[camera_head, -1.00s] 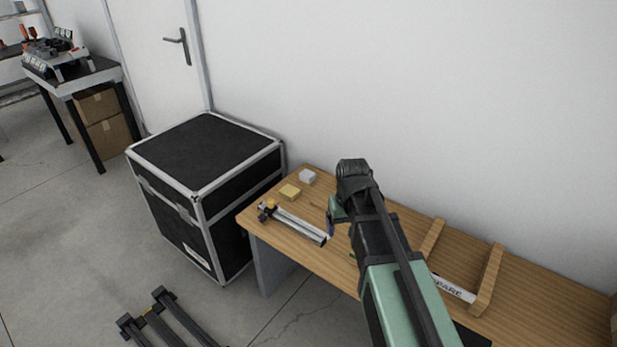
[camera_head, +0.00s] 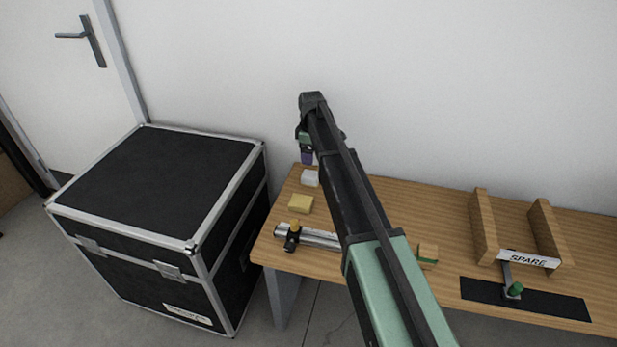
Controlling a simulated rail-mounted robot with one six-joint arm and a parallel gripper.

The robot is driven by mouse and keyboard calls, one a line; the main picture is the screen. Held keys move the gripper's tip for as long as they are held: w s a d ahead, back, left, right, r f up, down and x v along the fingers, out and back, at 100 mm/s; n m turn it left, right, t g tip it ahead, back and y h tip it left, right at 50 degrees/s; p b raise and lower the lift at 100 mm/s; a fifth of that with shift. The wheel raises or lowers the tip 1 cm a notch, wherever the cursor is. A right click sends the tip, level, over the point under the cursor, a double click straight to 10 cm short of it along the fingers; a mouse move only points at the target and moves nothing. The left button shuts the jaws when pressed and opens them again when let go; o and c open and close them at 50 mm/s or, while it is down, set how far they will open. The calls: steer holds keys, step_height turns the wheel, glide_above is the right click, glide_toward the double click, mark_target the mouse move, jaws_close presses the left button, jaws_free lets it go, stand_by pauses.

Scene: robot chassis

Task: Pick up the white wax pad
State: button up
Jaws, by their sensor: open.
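The white wax pad (camera_head: 310,178) is a small pale block near the back left corner of the wooden bench. My gripper (camera_head: 307,158) is at the end of my green and black arm, just above the white pad in the picture. Its fingers are small and partly hidden, and I see nothing held in them. The gap between the gripper and the pad is hard to judge from this view. A yellow block (camera_head: 300,204) lies in front of the white pad.
The SPARE wooden rack (camera_head: 485,228) and a black mat (camera_head: 556,302) are at right. A black case (camera_head: 160,180) stands left of the bench; the wall is behind.

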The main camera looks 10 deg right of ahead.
mark_target(310, 174)
step_height(310, 174, down, 11)
steer(key=b, duration=1.1)
steer(key=shift+f, duration=0.2)
steer(key=shift+r, duration=0.25)
steer(key=shift+c, duration=0.3)
steer(key=c, duration=0.9)
